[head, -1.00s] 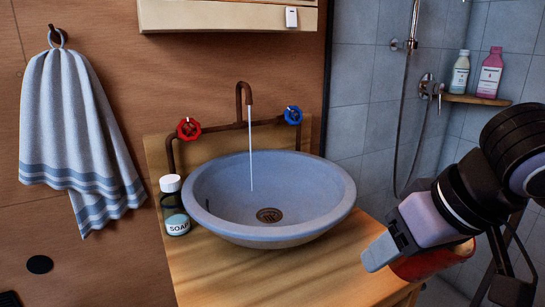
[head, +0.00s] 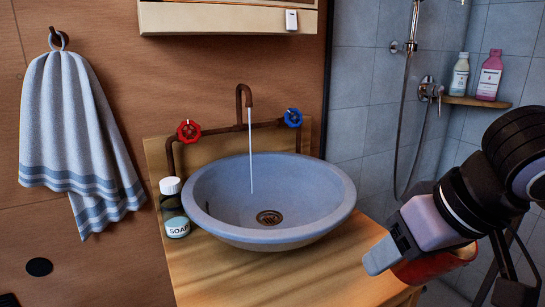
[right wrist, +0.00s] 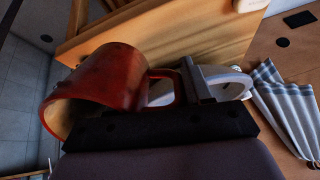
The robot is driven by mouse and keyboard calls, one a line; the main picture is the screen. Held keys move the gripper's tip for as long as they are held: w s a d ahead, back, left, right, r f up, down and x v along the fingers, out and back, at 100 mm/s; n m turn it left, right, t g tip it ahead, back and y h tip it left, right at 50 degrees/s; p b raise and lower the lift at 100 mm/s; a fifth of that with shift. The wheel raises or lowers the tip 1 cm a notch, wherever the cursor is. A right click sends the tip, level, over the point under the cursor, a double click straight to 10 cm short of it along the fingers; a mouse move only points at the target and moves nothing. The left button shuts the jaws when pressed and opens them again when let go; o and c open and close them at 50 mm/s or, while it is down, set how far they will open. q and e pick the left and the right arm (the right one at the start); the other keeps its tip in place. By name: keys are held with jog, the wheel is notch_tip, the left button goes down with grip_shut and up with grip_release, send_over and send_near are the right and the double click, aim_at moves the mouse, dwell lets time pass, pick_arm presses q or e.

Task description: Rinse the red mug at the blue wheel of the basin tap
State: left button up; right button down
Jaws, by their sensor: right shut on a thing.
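The red mug (head: 432,268) is held at the right end of the wooden counter, partly hidden behind my right gripper (head: 385,258). In the right wrist view the mug (right wrist: 105,85) lies tilted with its opening to the left. My right gripper (right wrist: 195,95) is shut on it at the handle side. The blue wheel (head: 293,117) is on the right of the basin tap (head: 244,98). A thin stream of water falls from the tap into the grey-blue basin (head: 215,215). The mug is well to the right of the stream. My left gripper is not in view.
The red wheel (head: 188,131) is on the left of the tap. A soap bottle (head: 175,210) stands left of the basin on the counter (head: 260,278). A towel (head: 75,130) hangs on the left wall. A cabinet (head: 220,18) is above. Shower bottles (head: 488,75) stand at the right.

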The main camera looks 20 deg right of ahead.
jog(key=shift+r, duration=0.1)
jog(key=s+d+r+p, duration=0.1)
jog(key=s+d+r, duration=0.1)
jog(key=s+r, duration=0.2)
jog(key=shift+s, duration=0.35)
dwell(0.3)
jog(key=shift+f, duration=0.1)
dwell(0.4)
